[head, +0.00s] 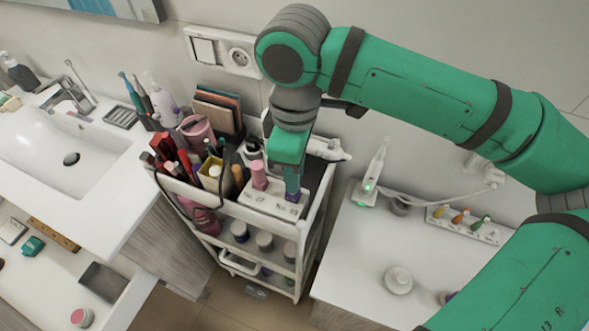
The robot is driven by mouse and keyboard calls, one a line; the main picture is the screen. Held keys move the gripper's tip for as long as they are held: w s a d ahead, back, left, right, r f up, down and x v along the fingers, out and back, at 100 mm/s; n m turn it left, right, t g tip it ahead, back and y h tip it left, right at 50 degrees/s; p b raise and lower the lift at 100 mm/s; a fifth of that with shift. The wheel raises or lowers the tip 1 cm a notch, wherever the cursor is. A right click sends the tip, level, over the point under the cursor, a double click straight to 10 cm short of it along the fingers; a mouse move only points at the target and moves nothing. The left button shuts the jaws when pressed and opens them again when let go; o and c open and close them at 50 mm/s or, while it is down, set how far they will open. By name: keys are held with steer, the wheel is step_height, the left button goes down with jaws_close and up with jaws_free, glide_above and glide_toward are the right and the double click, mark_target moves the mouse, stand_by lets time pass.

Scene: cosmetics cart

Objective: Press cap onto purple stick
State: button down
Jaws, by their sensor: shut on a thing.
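My gripper (290,178) points down over the right side of a white holder block (275,204) on the cart's top. It is shut on the cap, which the jaws mostly hide. A purple piece (292,196) shows right below the jaws, at the block's "No. 23" label. I cannot tell where the cap ends and the purple stick begins, or whether the cap is fully down. A pink stick (259,175) stands upright in the same block, left of my gripper, near the "No. 27" label.
Red tubes, a pink cup (197,131) and other cosmetics crowd the cart's left side. Jars stand on the lower shelf (262,262). A counter with a white charging stand (370,190) lies right; a sink (68,158) lies left.

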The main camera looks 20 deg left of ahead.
steer(key=shift+f, duration=0.6)
stand_by(0.7)
stand_by(0.3)
steer(key=c, duration=1)
jaws_free()
steer(key=shift+r, duration=4.05)
jaws_close()
